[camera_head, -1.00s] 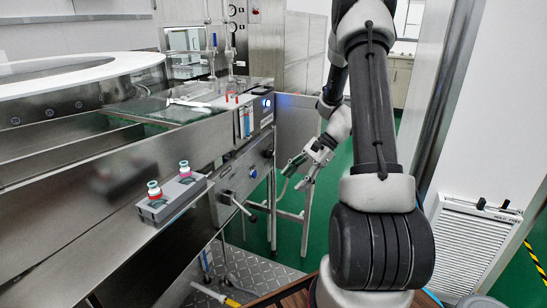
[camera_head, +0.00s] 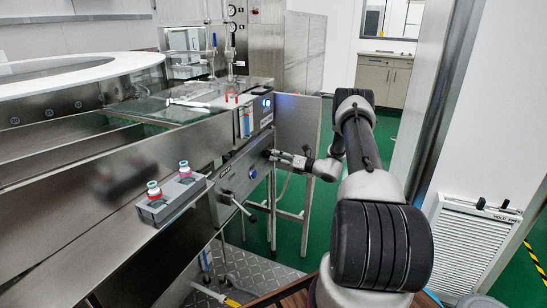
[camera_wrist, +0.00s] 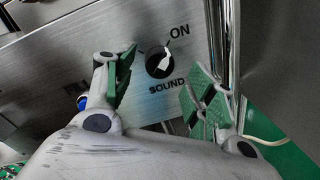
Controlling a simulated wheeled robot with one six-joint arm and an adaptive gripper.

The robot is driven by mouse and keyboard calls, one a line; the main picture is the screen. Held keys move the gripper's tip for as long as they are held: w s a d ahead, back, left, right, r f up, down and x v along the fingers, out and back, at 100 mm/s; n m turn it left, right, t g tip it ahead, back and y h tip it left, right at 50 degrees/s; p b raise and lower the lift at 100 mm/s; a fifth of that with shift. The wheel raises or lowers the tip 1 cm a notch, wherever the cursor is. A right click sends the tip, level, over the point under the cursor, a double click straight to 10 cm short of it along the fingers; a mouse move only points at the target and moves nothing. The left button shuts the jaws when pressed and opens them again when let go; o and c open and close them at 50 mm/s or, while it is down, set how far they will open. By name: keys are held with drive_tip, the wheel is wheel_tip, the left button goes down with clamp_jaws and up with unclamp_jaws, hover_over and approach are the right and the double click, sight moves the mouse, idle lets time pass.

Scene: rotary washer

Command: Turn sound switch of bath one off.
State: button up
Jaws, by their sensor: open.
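The sound switch (camera_wrist: 160,62) is a round black knob with a white pointer, on a brushed metal panel (camera_wrist: 60,45). "SOUND" is printed below it and "ON" at its upper right. The white pointer points up and right towards "ON". My gripper (camera_wrist: 158,92) is open in the wrist view, with one green-padded finger left of the switch and one to its lower right. Neither finger visibly touches the switch. In the head view my gripper (camera_head: 277,156) is at the front panel, and the sound switch cannot be made out there. No bath number is legible.
A vertical metal rail (camera_wrist: 228,45) runs close beside the right finger. "FILL" is printed left of the left finger. In the head view a lever handle (camera_head: 240,207) sticks out below my gripper, and a grey holder (camera_head: 175,198) with two capped items juts from the washer.

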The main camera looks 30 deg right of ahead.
sight(270, 154)
drive_tip(key=shift+x, duration=1.45)
drive_tip(key=c, duration=1)
drive_tip(key=shift+c, duration=0.2)
drive_tip(key=shift+n, duration=0.3)
drive_tip(key=shift+d+f+n+y, duration=0.1)
drive_tip(key=shift+n+y, duration=0.35)
drive_tip(key=shift+n, duration=4.15)
drive_tip(key=shift+f+n+y, duration=0.1)
drive_tip(key=shift+n+y, duration=0.35)
drive_tip(key=shift+n, duration=4.15)
